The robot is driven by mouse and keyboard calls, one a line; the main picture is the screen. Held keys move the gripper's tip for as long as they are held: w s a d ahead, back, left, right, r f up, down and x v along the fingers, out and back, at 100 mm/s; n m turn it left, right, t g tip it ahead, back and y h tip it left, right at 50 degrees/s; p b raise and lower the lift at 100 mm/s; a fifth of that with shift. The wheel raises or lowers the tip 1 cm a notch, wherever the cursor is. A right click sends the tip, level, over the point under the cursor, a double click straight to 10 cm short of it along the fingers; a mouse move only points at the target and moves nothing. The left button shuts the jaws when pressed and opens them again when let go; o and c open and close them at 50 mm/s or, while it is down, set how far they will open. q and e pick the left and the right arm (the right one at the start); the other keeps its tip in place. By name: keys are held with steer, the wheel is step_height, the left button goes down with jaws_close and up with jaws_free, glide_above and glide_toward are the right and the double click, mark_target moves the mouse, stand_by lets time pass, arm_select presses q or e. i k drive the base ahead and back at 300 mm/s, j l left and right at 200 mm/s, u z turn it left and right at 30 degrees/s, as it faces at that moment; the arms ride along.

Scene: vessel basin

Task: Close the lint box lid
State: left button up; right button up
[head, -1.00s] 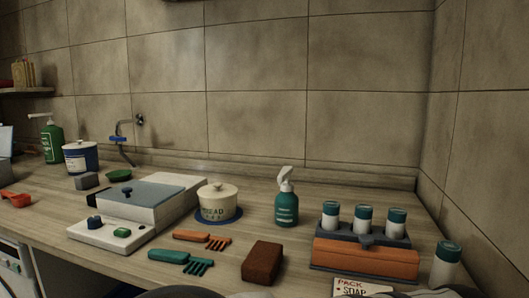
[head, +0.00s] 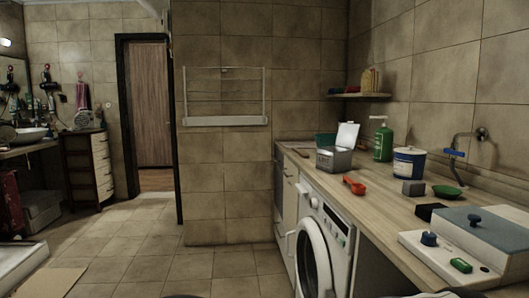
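A small grey box (head: 334,159), which looks like the lint box, stands on the wooden counter toward its far end. Its pale lid (head: 347,135) is raised and stands nearly upright, so the box is open. What is inside cannot be made out. Neither of my grippers is in view.
A red scoop (head: 354,186) lies near the counter's front edge. A green pump bottle (head: 381,140), a blue-and-white tub (head: 408,162), a grey block (head: 413,188) and a green dish (head: 446,191) stand nearby. A washing machine (head: 322,240) is below. The floor (head: 215,265) at left is open.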

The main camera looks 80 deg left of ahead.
mark_target(348, 134)
steer(key=l+u, duration=0.2)
steer(key=u, duration=1.85)
steer(key=i+j+z, duration=0.25)
steer(key=i+j, duration=0.8)
steer(key=j, duration=0.15)
